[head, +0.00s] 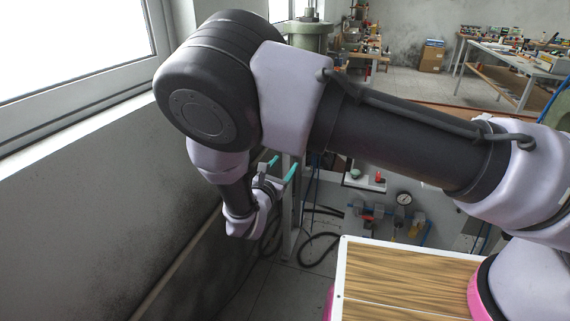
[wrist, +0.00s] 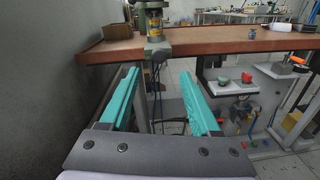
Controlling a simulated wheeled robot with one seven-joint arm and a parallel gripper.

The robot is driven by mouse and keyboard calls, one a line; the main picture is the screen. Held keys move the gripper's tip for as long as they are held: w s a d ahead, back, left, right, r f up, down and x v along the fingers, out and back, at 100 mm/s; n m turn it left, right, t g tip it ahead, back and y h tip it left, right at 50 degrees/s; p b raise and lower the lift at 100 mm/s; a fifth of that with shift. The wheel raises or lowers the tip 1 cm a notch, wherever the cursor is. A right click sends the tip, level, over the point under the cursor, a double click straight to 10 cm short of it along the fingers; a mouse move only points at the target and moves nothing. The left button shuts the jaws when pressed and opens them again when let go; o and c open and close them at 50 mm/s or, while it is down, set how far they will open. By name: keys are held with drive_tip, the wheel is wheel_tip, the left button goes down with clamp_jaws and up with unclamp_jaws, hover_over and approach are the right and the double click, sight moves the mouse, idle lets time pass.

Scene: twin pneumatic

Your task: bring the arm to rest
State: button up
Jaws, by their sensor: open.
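My arm stretches across the head view from the right edge to an elbow at the upper left, then bends down. My gripper (head: 282,165) has teal fingers and shows just below the elbow, left of the picture's middle. In the wrist view my gripper (wrist: 162,80) is open, with its two teal fingers well apart and nothing between them. The fingers point toward a brown workbench (wrist: 200,43) and appear apart from it. The arm hides part of the room in the head view.
A window (head: 75,60) and grey wall (head: 100,220) stand close at left. A pneumatic panel with a gauge (head: 404,198) stands beyond the arm, also seen in the wrist view (wrist: 246,106). A green machine (wrist: 153,20) stands on the workbench. Bare floor (head: 265,285) shows below my gripper.

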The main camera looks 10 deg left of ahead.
drive_tip(key=w+d+r+m+g+h, duration=0.25)
drive_tip(key=d+r+m+g, duration=0.6)
drive_tip(key=d, duration=0.55)
drive_tip(key=w+d+r+m+g+h, duration=0.25)
drive_tip(key=d+r+m+g, duration=0.25)
drive_tip(key=d+r+m, duration=0.8)
drive_tip(key=s+d+r+m+t+y, duration=0.3)
drive_tip(key=s+d+r+m+y, duration=0.6)
drive_tip(key=s+d+r+m, duration=0.6)
drive_tip(key=s+r, duration=0.1)
drive_tip(key=s, duration=0.2)
drive_tip(key=shift+d+r+y, duration=0.2)
drive_tip(key=shift+r+y, duration=0.05)
drive_tip(key=shift+y, duration=0.05)
